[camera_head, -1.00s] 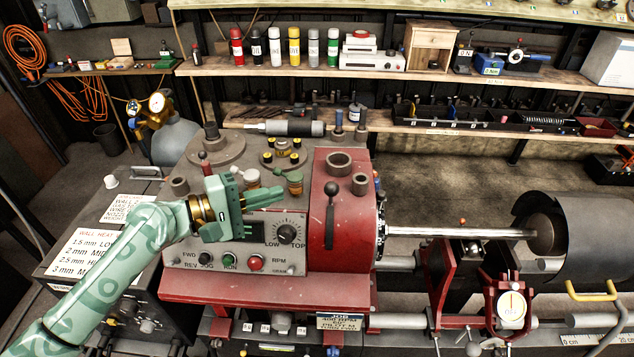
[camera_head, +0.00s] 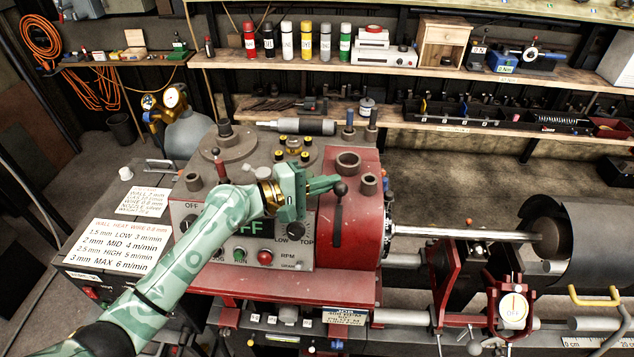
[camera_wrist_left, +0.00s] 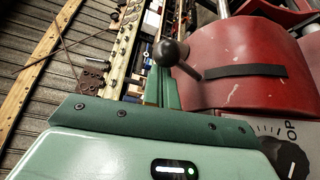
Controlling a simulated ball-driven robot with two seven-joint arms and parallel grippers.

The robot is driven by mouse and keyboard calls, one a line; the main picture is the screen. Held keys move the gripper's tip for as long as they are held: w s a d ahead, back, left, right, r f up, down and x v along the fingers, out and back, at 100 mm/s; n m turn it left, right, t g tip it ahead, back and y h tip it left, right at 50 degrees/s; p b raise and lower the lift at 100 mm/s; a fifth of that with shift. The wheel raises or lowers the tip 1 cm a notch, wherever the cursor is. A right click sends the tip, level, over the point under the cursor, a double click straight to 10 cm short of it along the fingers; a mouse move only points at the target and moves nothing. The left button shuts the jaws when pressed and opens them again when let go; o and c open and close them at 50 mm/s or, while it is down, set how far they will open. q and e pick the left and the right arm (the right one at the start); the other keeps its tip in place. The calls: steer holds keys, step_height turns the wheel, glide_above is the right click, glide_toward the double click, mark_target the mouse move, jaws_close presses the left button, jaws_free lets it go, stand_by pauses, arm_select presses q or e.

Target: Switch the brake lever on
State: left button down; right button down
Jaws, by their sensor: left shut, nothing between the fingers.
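A black ball-knobbed lever (camera_head: 339,189) stands at the upper end of a dark slot on the red headstock housing (camera_head: 362,220). I take it to be the brake lever; no label on it can be read. My left gripper (camera_head: 322,184) is shut and empty, with its green fingertips just left of the knob. In the left wrist view the ball knob (camera_wrist_left: 170,53) and its short rod show just beyond the shut fingers (camera_wrist_left: 163,90). Whether they touch the knob I cannot tell. My right gripper is not in view.
The control panel (camera_head: 187,220), with dials and buttons, is partly behind my left arm. An upright pipe stub (camera_head: 347,163) stands above the lever. A bright shaft (camera_head: 460,234) runs right from the headstock.

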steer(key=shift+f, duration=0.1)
